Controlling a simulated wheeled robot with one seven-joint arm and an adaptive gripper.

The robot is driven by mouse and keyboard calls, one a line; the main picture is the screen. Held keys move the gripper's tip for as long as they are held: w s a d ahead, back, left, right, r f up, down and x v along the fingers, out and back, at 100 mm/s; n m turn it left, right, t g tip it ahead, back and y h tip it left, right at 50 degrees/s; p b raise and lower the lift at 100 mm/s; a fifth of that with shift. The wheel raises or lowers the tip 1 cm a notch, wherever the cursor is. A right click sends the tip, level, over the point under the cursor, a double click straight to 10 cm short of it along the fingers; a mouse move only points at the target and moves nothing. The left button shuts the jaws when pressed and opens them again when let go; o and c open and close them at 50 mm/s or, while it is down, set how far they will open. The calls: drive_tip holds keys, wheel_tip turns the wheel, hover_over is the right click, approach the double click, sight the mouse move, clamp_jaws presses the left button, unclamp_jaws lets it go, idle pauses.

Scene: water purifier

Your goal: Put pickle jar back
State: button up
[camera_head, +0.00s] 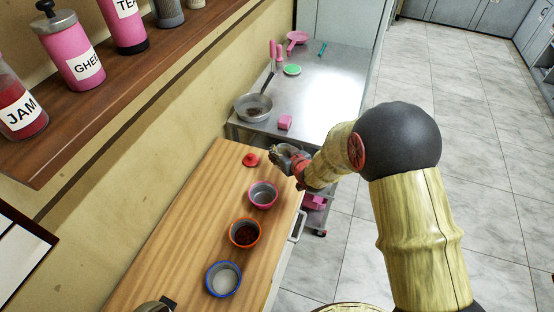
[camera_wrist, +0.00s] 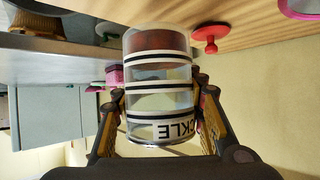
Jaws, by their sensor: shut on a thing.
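The pickle jar (camera_wrist: 160,72) is a clear cylinder with black-and-white bands, red-brown contents and a label reading "CKLE", which is upside down in the wrist view. My gripper (camera_wrist: 156,108) is shut around its sides. In the head view, my gripper (camera_head: 287,160) is by the far right end of the wooden counter (camera_head: 185,215), and the jar is mostly hidden there. I cannot tell whether the jar touches the counter. A red knobbed lid (camera_head: 250,159) lies on the counter beside it; it also shows in the wrist view (camera_wrist: 210,36).
Pink (camera_head: 263,195), orange (camera_head: 245,233) and blue-rimmed (camera_head: 223,279) bowls line the counter. A steel table (camera_head: 335,85) beyond holds a pan (camera_head: 254,107) and a pink block (camera_head: 285,122). A wall shelf (camera_head: 120,75) carries the JAM jar (camera_head: 22,112) and GHEE bottle (camera_head: 75,55).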

drive_tip(key=shift+w+a+f, duration=0.25)
drive_tip(key=shift+w+f, duration=0.1)
drive_tip(key=shift+f, duration=0.15)
drive_tip(key=shift+w+a+f, duration=0.2)
drive_tip(key=shift+w+f, duration=0.15)
drive_tip(key=shift+f, duration=0.15)
drive_tip(key=shift+f+b, duration=0.85)
drive_tip(key=shift+f, duration=0.55)
drive_tip(key=shift+f, duration=0.15)
drive_tip(key=o, duration=1.4)
drive_tip(key=shift+o, duration=0.2)
